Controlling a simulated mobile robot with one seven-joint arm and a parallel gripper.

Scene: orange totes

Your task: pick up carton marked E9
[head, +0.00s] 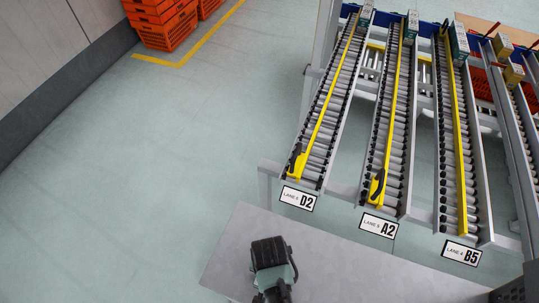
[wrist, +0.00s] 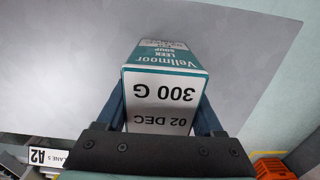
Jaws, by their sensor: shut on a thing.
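In the wrist view my gripper (wrist: 161,108) is shut on a carton (wrist: 165,85). The carton is teal and white and reads, upside down, "Vellmoor leek soup", "300 G" and "02 DEC". A dark blue finger presses on each side of it. No E9 mark shows on the faces in view. Grey floor or a flat grey surface lies behind the carton. In the head view the dark end of my arm is at the bottom, over a grey surface (head: 350,262); the held carton cannot be made out there.
Roller lanes labelled D2 (head: 298,199), A2 (head: 379,227) and B5 (head: 461,253) slope down on the right. Several cartons stand at their far ends, such as a teal one (head: 459,42). Orange totes (head: 163,22) are stacked at the back left. The floor left of the lanes is clear.

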